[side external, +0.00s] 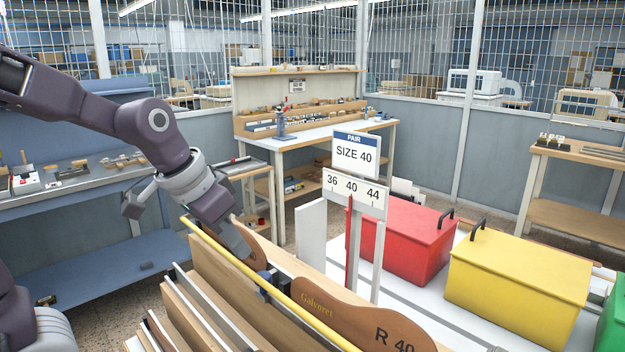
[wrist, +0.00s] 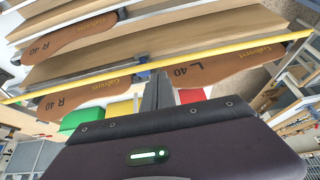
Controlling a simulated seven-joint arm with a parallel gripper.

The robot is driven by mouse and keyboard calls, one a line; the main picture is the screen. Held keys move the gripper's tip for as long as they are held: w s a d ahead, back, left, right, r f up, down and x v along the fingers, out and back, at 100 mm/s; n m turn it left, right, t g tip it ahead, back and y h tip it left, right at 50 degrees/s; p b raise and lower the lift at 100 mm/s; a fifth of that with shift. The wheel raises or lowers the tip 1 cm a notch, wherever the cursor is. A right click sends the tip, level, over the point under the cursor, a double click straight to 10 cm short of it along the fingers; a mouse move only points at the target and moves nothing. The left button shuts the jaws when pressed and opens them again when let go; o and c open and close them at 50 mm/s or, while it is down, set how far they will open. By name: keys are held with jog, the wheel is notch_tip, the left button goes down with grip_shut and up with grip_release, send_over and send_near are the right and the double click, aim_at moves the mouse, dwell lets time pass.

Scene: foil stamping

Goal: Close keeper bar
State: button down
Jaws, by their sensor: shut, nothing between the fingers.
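The keeper bar is a long yellow rod (side external: 224,251) that runs diagonally along the wooden rack in the side view. In the wrist view the yellow bar (wrist: 240,49) crosses the whole picture, in front of the brown shoe-shaped boards. My gripper (side external: 244,254) points down at the rack close to the bar, and it is shut and empty. In the wrist view its fingers (wrist: 157,88) end close to the bar; I cannot tell whether they touch it. A small blue part (side external: 265,280) sits by the bar just past the fingertips.
A brown board marked R 40 (side external: 365,318) stands in the rack; one marked L 40 (wrist: 205,72) is right of the fingers. A size sign (side external: 354,190), a red box (side external: 405,240) and a yellow box (side external: 515,280) stand beyond the rack.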

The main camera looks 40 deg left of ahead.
jog(key=shift+s+f+t, duration=0.35)
jog(key=shift+f+t, duration=0.45)
jog(key=v, duration=0.7)
jog(key=s+d+f+g, duration=0.1)
jog(key=s+d+f, duration=0.2)
jog(key=s, duration=0.6)
jog(key=d, duration=0.2)
jog(key=shift+s+d+f, duration=0.15)
jog(key=shift+s+d, duration=0.1)
jog(key=shift+d, duration=0.1)
